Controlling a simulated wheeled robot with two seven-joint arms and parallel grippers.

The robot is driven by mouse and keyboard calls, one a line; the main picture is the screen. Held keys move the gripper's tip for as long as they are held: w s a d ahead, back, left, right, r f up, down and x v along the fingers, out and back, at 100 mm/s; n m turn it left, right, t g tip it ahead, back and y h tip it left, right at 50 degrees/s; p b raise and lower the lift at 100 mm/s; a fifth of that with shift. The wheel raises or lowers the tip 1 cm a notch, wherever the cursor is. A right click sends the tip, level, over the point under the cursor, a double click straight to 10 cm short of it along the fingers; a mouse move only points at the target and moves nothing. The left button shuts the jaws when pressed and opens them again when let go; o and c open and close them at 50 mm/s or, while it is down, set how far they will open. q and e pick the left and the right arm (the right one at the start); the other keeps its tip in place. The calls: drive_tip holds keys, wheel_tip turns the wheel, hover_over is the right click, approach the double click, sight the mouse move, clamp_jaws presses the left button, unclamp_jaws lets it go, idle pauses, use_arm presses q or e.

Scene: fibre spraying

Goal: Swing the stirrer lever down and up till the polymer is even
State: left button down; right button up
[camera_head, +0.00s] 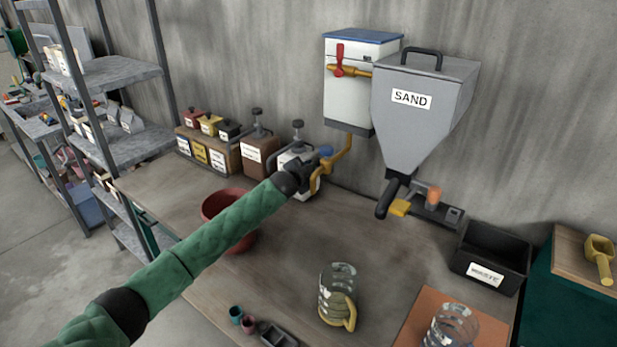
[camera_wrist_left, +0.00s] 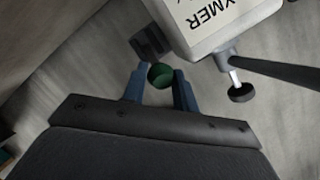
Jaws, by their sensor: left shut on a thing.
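The polymer container (camera_head: 291,158) is a white box on the back of the bench, partly hidden behind my left gripper. In the left wrist view its white body (camera_wrist_left: 215,22) shows a label with the letters "YMER". My left gripper (camera_head: 318,162) is at the container's right side, its blue fingers shut on a small round green end (camera_wrist_left: 160,76), which I take for the stirrer lever's grip. The rest of the lever is mostly hidden. The polymer inside cannot be seen. My right gripper is not in view.
A grey SAND hopper (camera_head: 420,105) and a white tank (camera_head: 350,100) hang on the wall. A red bowl (camera_head: 215,205) lies under my arm. A glass jug (camera_head: 338,290) and black waste bin (camera_head: 490,257) stand right.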

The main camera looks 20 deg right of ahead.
use_arm(q)
drive_tip(key=shift+w+d+r, duration=0.1)
drive_tip(key=shift+w+r, duration=0.05)
drive_tip(key=shift+r, duration=0.4)
drive_tip(key=shift+w+d+r, duration=0.1)
drive_tip(key=shift+w+r, duration=0.05)
drive_tip(key=shift+r, duration=0.35)
drive_tip(key=shift+d+r, duration=0.1)
drive_tip(key=shift+r, duration=0.05)
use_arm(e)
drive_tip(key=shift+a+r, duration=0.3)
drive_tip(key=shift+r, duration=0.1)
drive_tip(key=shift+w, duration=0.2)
use_arm(q)
drive_tip(key=c, duration=1.4)
unclamp_jaws()
drive_tip(key=shift+w, duration=0.1)
drive_tip(key=shift+d, duration=0.1)
drive_tip(key=shift+f, duration=0.35)
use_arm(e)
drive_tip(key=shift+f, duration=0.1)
